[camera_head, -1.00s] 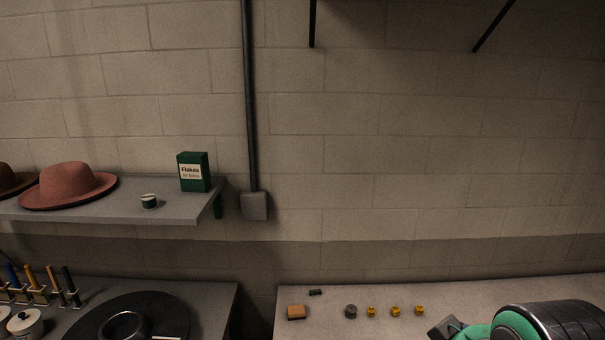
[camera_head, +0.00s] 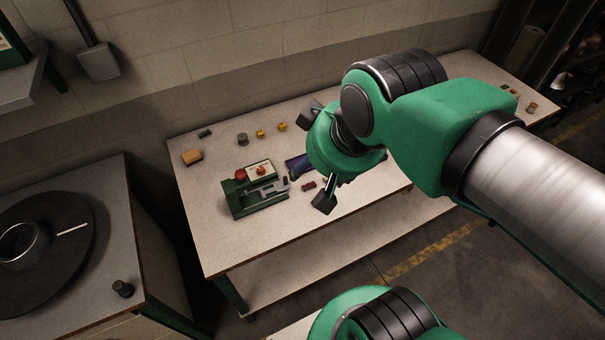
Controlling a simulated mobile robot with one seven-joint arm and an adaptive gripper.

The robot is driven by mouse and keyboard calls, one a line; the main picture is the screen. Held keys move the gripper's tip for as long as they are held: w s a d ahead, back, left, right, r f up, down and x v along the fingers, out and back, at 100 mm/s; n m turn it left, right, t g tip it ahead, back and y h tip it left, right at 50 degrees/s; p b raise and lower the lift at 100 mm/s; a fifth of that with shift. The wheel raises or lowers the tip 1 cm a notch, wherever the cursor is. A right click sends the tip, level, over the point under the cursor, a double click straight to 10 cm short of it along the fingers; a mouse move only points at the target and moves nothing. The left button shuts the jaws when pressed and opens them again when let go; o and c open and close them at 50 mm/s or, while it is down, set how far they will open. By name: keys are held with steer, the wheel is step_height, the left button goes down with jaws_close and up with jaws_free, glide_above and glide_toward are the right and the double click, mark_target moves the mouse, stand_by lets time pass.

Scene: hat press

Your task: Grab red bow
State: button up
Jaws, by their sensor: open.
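A small dark-red piece (camera_head: 309,186) lies on the worktable, just left of my gripper; it may be the red bow, but it is too small to be sure. A red piece (camera_head: 261,170) also sits on a pale card in the green device (camera_head: 256,198), with a round red knob (camera_head: 240,174) beside it. My gripper (camera_head: 322,158) is above the table, right of the device. It is open, its dark fingers spread apart, and nothing shows held. My green wrist hides part of the table behind it.
The worktable (camera_head: 225,262) bears a tan block (camera_head: 192,157), a grey spool (camera_head: 242,139) and small yellow pieces (camera_head: 282,127) at the back. A dark blue item (camera_head: 298,166) lies partly behind my gripper. At left, another bench holds a black disc (camera_head: 75,235). The table's front left is clear.

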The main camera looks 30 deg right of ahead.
steer(key=shift+w, duration=0.1)
steer(key=n+g+p, duration=0.1)
steer(key=n+g, duration=0.5)
steer(key=n, duration=1.2)
glide_above(308, 184)
step_height(308, 184, down, 30)
steer(key=shift+w+d+r, duration=0.15)
steer(key=shift+f+b, duration=0.45)
steer(key=shift+f, duration=3.85)
steer(key=shift+f+b, duration=0.55)
steer(key=shift+f, duration=2.05)
